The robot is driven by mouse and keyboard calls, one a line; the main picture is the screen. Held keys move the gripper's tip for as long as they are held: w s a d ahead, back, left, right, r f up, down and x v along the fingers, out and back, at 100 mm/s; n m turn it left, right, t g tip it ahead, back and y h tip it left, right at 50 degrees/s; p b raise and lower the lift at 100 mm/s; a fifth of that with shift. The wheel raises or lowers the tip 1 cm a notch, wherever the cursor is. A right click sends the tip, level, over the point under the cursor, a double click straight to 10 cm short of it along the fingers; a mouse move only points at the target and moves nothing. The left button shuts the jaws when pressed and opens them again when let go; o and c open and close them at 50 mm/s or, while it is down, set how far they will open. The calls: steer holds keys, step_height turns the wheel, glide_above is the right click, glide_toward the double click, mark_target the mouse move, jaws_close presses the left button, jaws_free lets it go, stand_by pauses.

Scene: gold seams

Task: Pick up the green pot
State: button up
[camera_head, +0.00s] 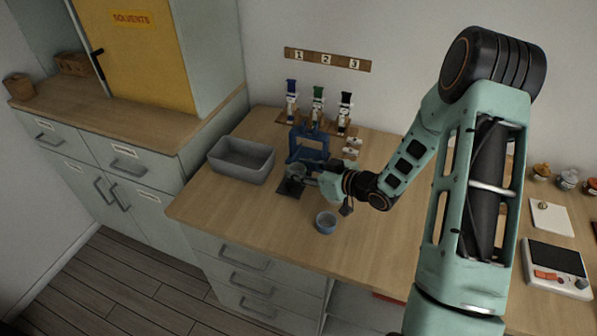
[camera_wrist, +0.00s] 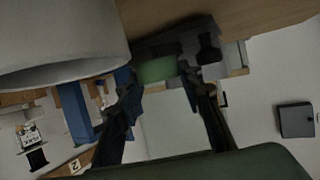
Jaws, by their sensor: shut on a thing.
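In the wrist view a small green thing, which I take for the green pot (camera_wrist: 158,70), sits between the fingertips of my gripper (camera_wrist: 165,80). My gripper is shut on it. Only a green strip of it shows, so its full shape is hidden. In the head view my gripper (camera_head: 304,180) is low over the wooden bench, beside a dark square pad (camera_head: 289,188). I cannot make out the pot there. I cannot tell whether it touches the surface beneath.
A blue frame (camera_head: 309,142) stands close behind my gripper. A large pale cylinder (camera_wrist: 58,38) is near in the wrist view. The front bench is mostly clear.

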steer(key=shift+r, duration=0.1)
steer(key=shift+r, duration=0.5)
step_height(320, 180, up, 2)
steer(key=shift+r, duration=0.2)
steer(key=s+a+r+p, duration=0.1)
steer(key=s+r+p, duration=0.3)
steer(key=s+r, duration=0.5)
steer(key=s, duration=0.3)
steer(key=shift+r+p, duration=0.15)
steer(key=shift+p, duration=0.2)
steer(key=p, duration=0.3)
steer(key=s+p, duration=0.1)
steer(key=p, duration=0.2)
steer(key=shift+s+a+r+p, duration=0.15)
steer(key=shift+r+p, duration=0.1)
steer(key=shift+p, duration=0.05)
steer(key=shift+s+f+p, duration=0.15)
steer(key=shift+s+p, duration=0.1)
steer(key=shift+p, duration=0.45)
